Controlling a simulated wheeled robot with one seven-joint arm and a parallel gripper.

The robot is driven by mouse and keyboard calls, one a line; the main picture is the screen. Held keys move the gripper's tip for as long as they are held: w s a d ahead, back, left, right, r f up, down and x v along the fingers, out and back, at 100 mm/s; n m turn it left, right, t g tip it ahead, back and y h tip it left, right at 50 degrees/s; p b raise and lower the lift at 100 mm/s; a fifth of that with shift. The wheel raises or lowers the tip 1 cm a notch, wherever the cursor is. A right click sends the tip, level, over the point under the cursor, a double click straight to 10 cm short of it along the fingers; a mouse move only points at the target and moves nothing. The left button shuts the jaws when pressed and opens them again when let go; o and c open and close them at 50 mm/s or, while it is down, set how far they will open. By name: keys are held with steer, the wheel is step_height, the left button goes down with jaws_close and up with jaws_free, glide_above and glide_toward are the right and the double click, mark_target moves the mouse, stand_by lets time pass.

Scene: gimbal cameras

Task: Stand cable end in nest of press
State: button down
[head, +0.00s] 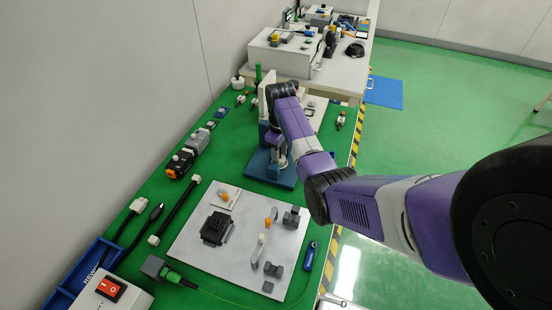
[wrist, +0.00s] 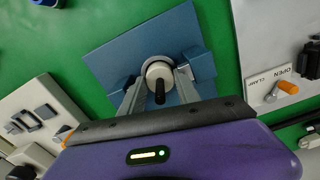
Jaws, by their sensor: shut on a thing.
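The press shows in the head view as a blue base plate (head: 257,163) with a pale upright column (head: 268,92) behind my arm. In the wrist view its blue base (wrist: 112,58) lies below my gripper (wrist: 157,82). My gripper is shut on the cable end (wrist: 158,70), a whitish round piece with a black stub pointing toward the camera. A grey ring shows around the far side of the cable end, over the blue base. I cannot tell whether the cable end is seated in the nest or just above it.
A grey fixture plate (head: 192,228) with small blocks lies in front of the press. Black cables and connectors (head: 180,210) lie on the left of the green bench. A white box with a red switch (head: 110,290) is at the front left. Another pale panel (wrist: 45,105) is at the wrist view's left.

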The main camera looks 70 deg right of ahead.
steer(key=shift+r, duration=0.1)
steer(key=c, duration=1.1)
jaws_free()
steer(key=shift+c, duration=0.2)
step_height(320, 180, up, 11)
steer(key=shift+r, duration=0.1)
steer(key=shift+r+p, duration=0.45)
steer(key=shift+p, duration=0.25)
